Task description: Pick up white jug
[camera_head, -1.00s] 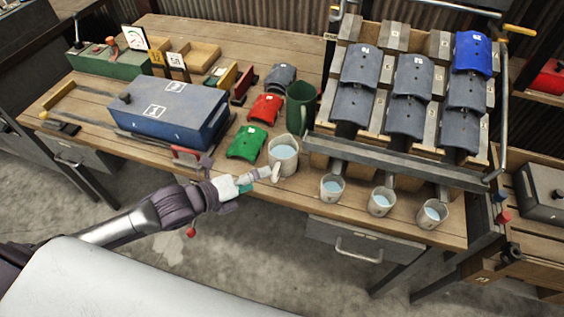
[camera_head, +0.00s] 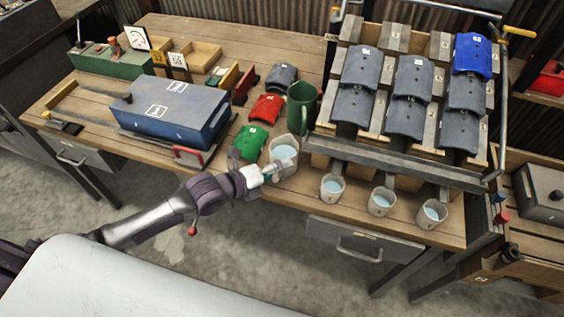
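The white jug (camera_head: 272,151) stands on the wooden bench with pale blue liquid showing inside. My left gripper (camera_head: 277,171) is at the jug's front, over its lower part. The gripper hides the lower part of the jug. I cannot tell whether the fingers are open or closed on it. My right gripper is not in view.
A dark green jug (camera_head: 300,106) stands right behind the white jug. Green (camera_head: 248,141) and red (camera_head: 266,108) curved pieces lie to its left. Several small cups, one here (camera_head: 332,187), stand to the right below the sloped rack (camera_head: 390,158). A blue box (camera_head: 172,108) is at left.

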